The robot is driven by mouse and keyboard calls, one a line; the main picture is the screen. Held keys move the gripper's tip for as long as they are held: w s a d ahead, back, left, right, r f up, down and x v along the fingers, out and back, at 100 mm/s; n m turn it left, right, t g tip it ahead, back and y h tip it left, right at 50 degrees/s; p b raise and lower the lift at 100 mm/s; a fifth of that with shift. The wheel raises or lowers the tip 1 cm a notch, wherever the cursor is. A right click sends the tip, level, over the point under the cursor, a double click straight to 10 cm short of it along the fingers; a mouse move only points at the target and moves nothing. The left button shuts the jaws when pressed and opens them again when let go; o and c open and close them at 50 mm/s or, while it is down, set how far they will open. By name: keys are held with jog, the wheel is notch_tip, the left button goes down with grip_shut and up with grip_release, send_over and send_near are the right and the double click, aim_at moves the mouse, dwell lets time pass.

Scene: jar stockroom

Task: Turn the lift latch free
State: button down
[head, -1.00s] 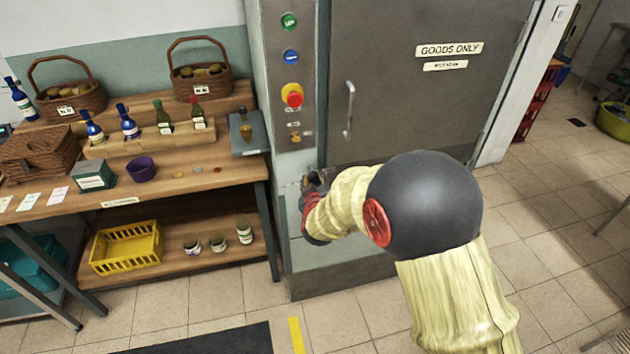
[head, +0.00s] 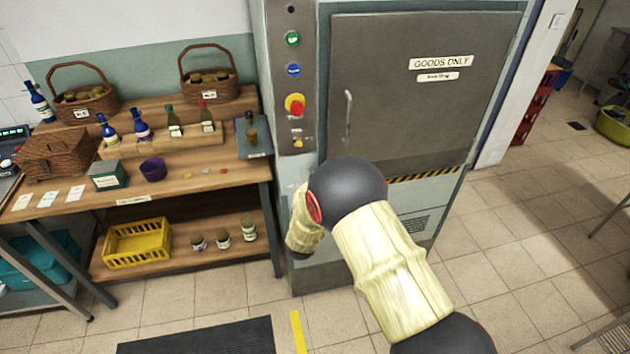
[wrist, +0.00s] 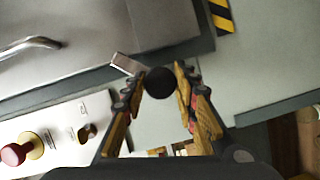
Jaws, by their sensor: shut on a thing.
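The lift latch shows in the wrist view as a short pale metal bar (wrist: 127,63) with a round black knob (wrist: 160,83). It sits by the lower edge of the lift door (wrist: 110,30). My gripper (wrist: 160,76) has its two fingers on either side of the knob and is shut on it. The bar sticks out past the left fingertip, slanting up and left. In the head view my own arm hides the gripper and the latch. The lift door (head: 415,115) is closed.
A control panel (head: 293,75) with green, blue and red buttons stands left of the door handle (head: 348,115). To the left is a wooden shelf table (head: 235,178) with bottles, baskets and a yellow crate (head: 137,243).

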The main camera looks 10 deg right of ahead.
jog(key=n+t, duration=0.1)
jog(key=n, duration=0.4)
jog(key=shift+f+t+h, duration=0.15)
jog(key=shift+t+h, duration=0.25)
jog(key=shift+w+n+t+b, duration=0.1)
jog(key=shift+n+t+b, duration=0.5)
jog(key=shift+n, duration=1.1)
jog(key=shift+r, duration=0.2)
jog(key=c, duration=1.4)
grip_release()
jog(key=shift+d+f, duration=0.1)
jog(key=shift+f, duration=0.1)
jog(key=v, duration=1.2)
jog(key=shift+d, duration=0.1)
